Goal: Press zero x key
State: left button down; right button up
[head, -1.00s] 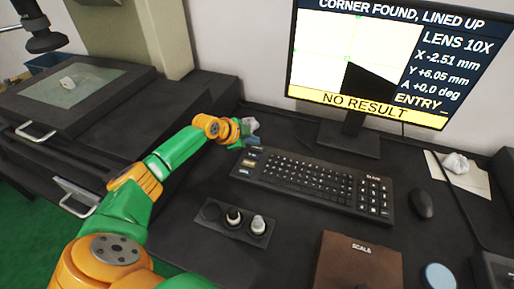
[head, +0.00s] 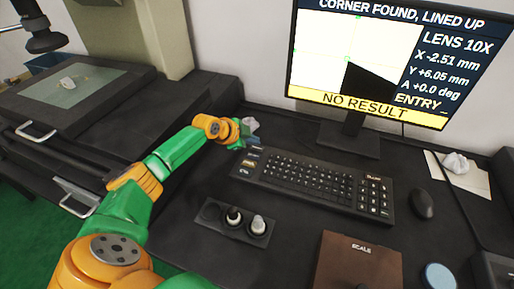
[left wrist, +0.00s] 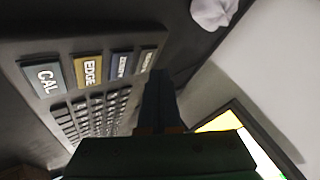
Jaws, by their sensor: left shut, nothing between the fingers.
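The keyboard (head: 310,180) lies on the dark desk below the monitor. Its left end bears a column of large keys, which the left wrist view shows as a grey CAL key (left wrist: 43,78), a tan EDGE key (left wrist: 88,70), a dark blue key (left wrist: 122,64) and a grey key (left wrist: 147,60). The lettering on the last two is too small to read surely, so I cannot tell which is zero x. My left gripper (head: 246,139) is shut and empty at the far end of this column, partly hiding it. Its fingers (left wrist: 160,95) show beside the grey key; contact cannot be told.
The monitor (head: 390,60) reads NO RESULT and ENTRY. A mouse (head: 422,204) is right of the keyboard. A crumpled white piece (head: 251,124) lies behind my gripper.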

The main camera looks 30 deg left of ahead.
aim_at(254, 149)
pick_arm(q)
jog(key=shift+f+b, duration=0.35)
jog(key=shift+f, duration=0.05)
jog(key=shift+f+b, duration=0.35)
jog(key=shift+f, duration=0.05)
dwell(0.6)
jog(key=shift+r, duration=0.15)
jog(key=shift+r+p, duration=0.65)
jog(key=shift+r, duration=0.1)
notch_tip(254, 149, up, 5)
jog(key=p, duration=0.4)
jog(key=shift+p, duration=0.35)
